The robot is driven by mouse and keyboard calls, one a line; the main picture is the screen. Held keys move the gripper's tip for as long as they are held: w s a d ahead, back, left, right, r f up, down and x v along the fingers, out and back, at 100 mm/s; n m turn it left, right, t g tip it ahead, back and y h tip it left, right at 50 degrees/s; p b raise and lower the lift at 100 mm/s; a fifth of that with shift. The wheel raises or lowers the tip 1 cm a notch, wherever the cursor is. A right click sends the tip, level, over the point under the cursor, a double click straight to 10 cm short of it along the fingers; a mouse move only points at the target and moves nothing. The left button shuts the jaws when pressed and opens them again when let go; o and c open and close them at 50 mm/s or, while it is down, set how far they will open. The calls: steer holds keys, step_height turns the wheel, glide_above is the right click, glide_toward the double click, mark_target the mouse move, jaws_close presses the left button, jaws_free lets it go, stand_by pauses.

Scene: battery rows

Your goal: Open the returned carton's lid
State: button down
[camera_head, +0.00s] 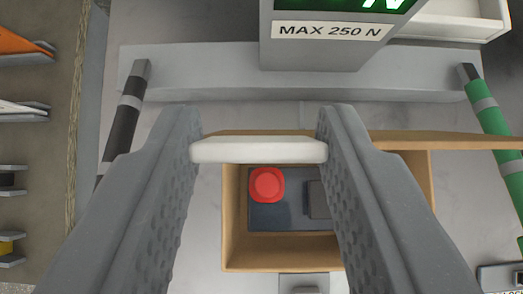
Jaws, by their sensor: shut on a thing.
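The carton (230,245) is a brown open-topped box below my gripper, with its inside in view. In it lie a dark grey piece with a round red cap (267,184) and a darker block (318,199), partly hidden by my right finger. The lid (455,140) shows nearly edge-on as a thin brown strip along the carton's far side, raised off the opening. My gripper (259,150) is shut on a white bar (259,150) at the lid, one finger at each end. My fingers hide parts of the carton's sides.
A grey display unit marked MAX 250 N (330,30) stands behind the carton on a grey ledge (200,70). A black rod (125,115) lies left and a green rod (490,115) right. A white tray (465,20) is at the top right.

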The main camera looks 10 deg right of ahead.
steer(key=shift+w+r, duration=0.1)
steer(key=shift+r, duration=0.05)
steer(key=c, duration=0.9)
jaws_free()
steer(key=shift+b+v, duration=1.6)
steer(key=shift+v, duration=5.25)
